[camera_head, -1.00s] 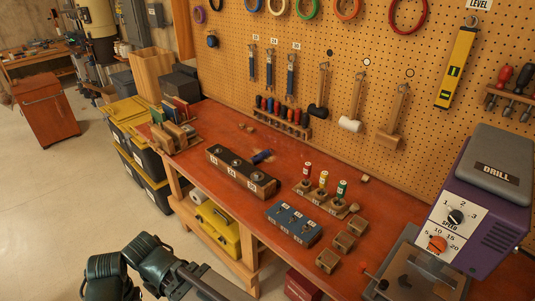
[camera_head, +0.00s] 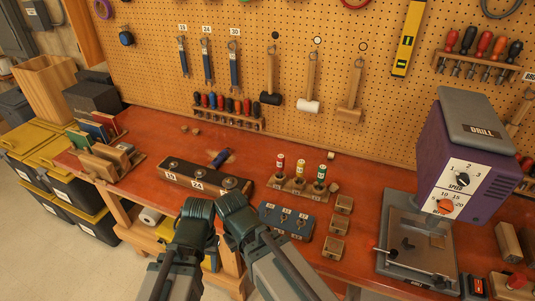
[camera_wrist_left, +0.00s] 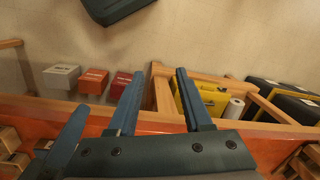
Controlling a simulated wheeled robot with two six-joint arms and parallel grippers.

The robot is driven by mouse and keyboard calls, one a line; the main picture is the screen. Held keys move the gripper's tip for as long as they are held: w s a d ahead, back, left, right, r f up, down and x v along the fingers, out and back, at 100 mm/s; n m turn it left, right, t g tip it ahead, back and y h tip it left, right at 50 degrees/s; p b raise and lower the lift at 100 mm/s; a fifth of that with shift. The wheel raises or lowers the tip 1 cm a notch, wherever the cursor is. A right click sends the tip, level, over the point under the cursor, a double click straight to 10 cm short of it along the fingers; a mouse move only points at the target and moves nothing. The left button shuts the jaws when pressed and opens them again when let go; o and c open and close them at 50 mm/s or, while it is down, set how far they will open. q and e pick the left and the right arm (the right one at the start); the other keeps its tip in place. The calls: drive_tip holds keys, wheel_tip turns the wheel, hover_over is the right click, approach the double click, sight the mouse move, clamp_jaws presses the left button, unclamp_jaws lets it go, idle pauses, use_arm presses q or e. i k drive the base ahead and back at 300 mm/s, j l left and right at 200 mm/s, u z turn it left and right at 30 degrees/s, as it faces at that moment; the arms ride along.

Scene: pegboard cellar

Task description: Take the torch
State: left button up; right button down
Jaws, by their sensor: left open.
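The torch (camera_head: 222,158), a short dark blue cylinder, lies on its side on the red-orange bench top (camera_head: 150,137), behind the long dark block with sockets. It does not show in the left wrist view. My left arm reaches in from the bottom of the head view, its dark joints in front of the bench edge and well short of the torch. Its jaws are hard to make out there. In the left wrist view my left gripper (camera_wrist_left: 158,78) is open and empty, its fingers spread over the floor and bench front.
The dark socket block (camera_head: 203,180) stands between my arm and the torch. A rack with coloured cylinders (camera_head: 300,188), a blue block (camera_head: 286,220) and small wooden blocks stand to the right. The purple drill (camera_head: 462,160) fills the far right. Bench around the torch is mostly clear.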

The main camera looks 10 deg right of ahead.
sight(220, 158)
drive_tip(key=i+j+z, duration=0.1)
drive_tip(key=j+z, duration=0.3)
drive_tip(key=i+j+z, duration=0.1)
drive_tip(key=j+z, duration=0.15)
drive_tip(key=z, duration=0.2)
drive_tip(key=j+z, duration=0.8)
drive_tip(key=l, duration=0.1)
